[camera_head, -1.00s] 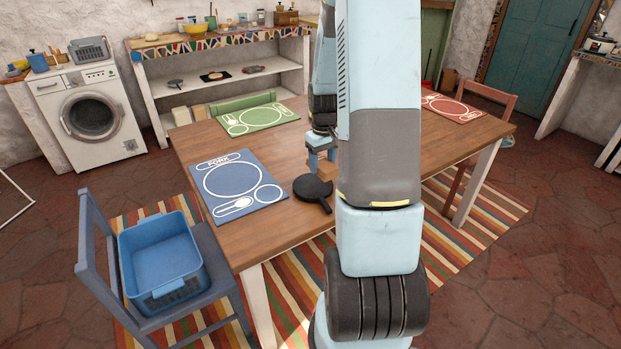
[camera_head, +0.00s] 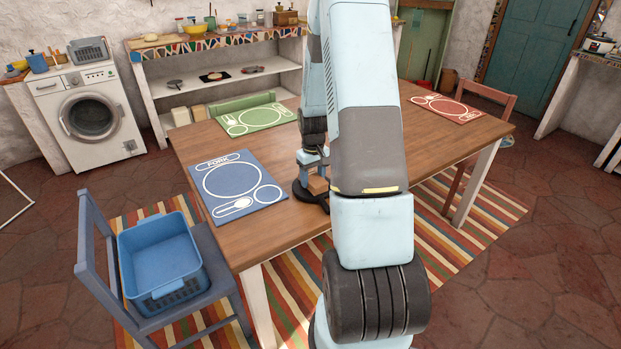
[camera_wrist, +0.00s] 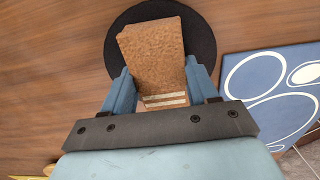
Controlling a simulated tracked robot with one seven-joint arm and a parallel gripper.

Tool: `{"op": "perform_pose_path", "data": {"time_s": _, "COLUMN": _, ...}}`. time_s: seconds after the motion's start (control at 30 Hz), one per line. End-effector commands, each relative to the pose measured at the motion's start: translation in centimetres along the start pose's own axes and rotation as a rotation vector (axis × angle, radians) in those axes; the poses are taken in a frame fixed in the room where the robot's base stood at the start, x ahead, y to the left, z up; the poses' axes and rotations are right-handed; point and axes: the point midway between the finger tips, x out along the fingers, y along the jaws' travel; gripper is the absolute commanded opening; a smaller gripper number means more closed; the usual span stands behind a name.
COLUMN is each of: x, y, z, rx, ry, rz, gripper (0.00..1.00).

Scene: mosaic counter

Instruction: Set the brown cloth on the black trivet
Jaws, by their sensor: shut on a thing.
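The brown cloth (camera_wrist: 152,52) is a folded brown block with pale stripes at its near edge in the wrist view. My gripper (camera_wrist: 160,82) is shut on it, with a blue finger on each side. The black trivet (camera_wrist: 198,30) is a round dark disc behind and below the cloth in that view, and the cloth covers much of it. In the head view my gripper (camera_head: 313,178) is over the trivet (camera_head: 299,190), and the cloth (camera_head: 317,185) shows small between the fingers. I cannot tell whether the cloth touches the trivet.
A blue placemat (camera_head: 236,205) lies just left of the trivet on the wooden table (camera_head: 265,239). A green placemat (camera_head: 256,130) and a red placemat (camera_head: 446,117) lie farther off. A blue basket (camera_head: 160,225) stands on the chair at the left.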

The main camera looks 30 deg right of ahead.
Motion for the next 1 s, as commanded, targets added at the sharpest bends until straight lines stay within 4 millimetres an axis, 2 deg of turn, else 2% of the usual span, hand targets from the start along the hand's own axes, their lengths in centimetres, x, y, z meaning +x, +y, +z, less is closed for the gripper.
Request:
{"op": "perform_pose_path", "data": {"time_s": 0.17, "x": 0.2, "y": 0.0, "z": 0.0, "rx": 0.0, "ry": -0.001, "rz": 0.0, "gripper": 0.3}}
{"op": "perform_pose_path", "data": {"time_s": 0.2, "x": 0.2, "y": 0.0, "z": 0.0, "rx": 0.0, "ry": -0.001, "rz": 0.0, "gripper": 0.61}}
{"op": "perform_pose_path", "data": {"time_s": 0.43, "x": 0.1, "y": 0.0, "z": 0.0, "rx": 0.0, "ry": -0.001, "rz": 0.0, "gripper": 0.83}}
{"op": "perform_pose_path", "data": {"time_s": 0.77, "x": -0.2, "y": 0.0, "z": 0.0, "rx": 0.0, "ry": 0.0, "rz": 0.0, "gripper": 0.84}}
{"op": "perform_pose_path", "data": {"time_s": 0.87, "x": -1.1, "y": 0.0, "z": 0.0, "rx": 0.0, "ry": 0.001, "rz": 0.001, "gripper": 0.84}}
{"op": "perform_pose_path", "data": {"time_s": 1.0, "x": -3.2, "y": 0.1, "z": -0.1, "rx": 0.0, "ry": 0.003, "rz": 0.002, "gripper": 0.84}}
